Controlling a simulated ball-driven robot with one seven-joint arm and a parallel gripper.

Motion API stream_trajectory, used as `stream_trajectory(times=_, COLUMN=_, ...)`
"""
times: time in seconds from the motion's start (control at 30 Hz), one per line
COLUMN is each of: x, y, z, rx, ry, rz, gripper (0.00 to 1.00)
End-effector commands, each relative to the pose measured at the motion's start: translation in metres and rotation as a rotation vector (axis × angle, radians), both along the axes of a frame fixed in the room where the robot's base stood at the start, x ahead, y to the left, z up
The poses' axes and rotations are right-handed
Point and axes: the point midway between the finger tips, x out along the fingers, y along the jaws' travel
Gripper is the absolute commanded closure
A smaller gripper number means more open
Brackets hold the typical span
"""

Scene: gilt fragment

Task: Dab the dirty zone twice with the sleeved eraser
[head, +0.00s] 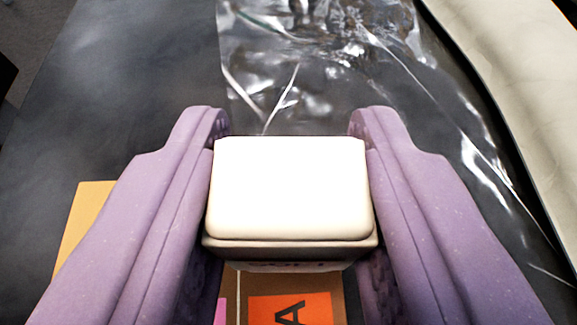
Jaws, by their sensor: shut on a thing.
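My gripper (290,130), with two purple fingers, is shut on the sleeved eraser (290,188). The eraser is a cream-white block with rounded edges. A darker band below its white face, with partly hidden lettering, looks like the sleeve. The fingers press on its left and right sides. Below it lies a tan board (80,225), mostly covered by the eraser and fingers. An orange patch (272,308) with a black letter A and a sliver of pink (221,312) show on it. I cannot make out a dirty zone. I cannot tell whether the eraser touches anything below.
A crumpled sheet of clear, shiny plastic (320,60) lies beyond the eraser and runs down the right side. A pale cloth-like strip (510,100) borders the right edge. The dark grey surface (130,90) at upper left is bare.

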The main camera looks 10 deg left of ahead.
Motion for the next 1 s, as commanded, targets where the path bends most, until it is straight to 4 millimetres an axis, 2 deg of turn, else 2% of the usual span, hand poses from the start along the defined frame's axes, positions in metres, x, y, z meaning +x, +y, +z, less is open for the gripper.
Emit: stream_trajectory(times=1.0, x=0.0000, y=0.0000, z=-0.0095, rx=0.000, ry=0.000, rz=0.000, gripper=0.93)
